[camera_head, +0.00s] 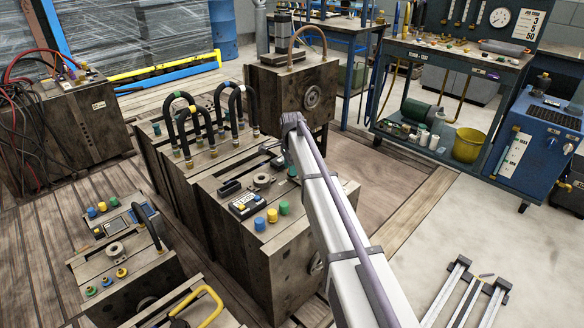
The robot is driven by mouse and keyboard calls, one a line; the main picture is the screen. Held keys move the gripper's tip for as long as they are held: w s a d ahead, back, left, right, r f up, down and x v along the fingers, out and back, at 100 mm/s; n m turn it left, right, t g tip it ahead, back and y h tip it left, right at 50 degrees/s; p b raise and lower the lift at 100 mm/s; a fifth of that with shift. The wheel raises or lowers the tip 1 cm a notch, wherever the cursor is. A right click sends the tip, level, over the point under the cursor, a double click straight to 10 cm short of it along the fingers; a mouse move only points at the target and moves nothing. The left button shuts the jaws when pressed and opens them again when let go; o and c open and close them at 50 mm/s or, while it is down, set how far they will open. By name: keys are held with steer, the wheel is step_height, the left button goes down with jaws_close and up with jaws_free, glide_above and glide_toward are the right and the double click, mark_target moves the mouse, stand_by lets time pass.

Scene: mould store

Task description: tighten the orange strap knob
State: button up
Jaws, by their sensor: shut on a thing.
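I cannot make out an orange strap knob in the head view. My arm reaches from the bottom right up to the middle, and its far end is over the back of a steel mould block (278,262). The part of the block right under the arm's end is covered too. The block's top carries a black-framed label plate (246,205), a round ring (262,181), and blue, yellow and green caps (272,215).
Another mould with black hose loops (183,110) stands behind, close to the arm. A block with a brown hose (310,85) is beyond it. Smaller moulds (130,262) are at left. A tool bench (450,57) and blue cabinet (535,140) stand right. Floor between is clear.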

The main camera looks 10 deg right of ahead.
steer(key=o, duration=0.9)
step_height(320, 180, up, 11)
steer(key=p, duration=1)
steer(key=shift+f+p, duration=0.1)
steer(key=shift+p, duration=0.3)
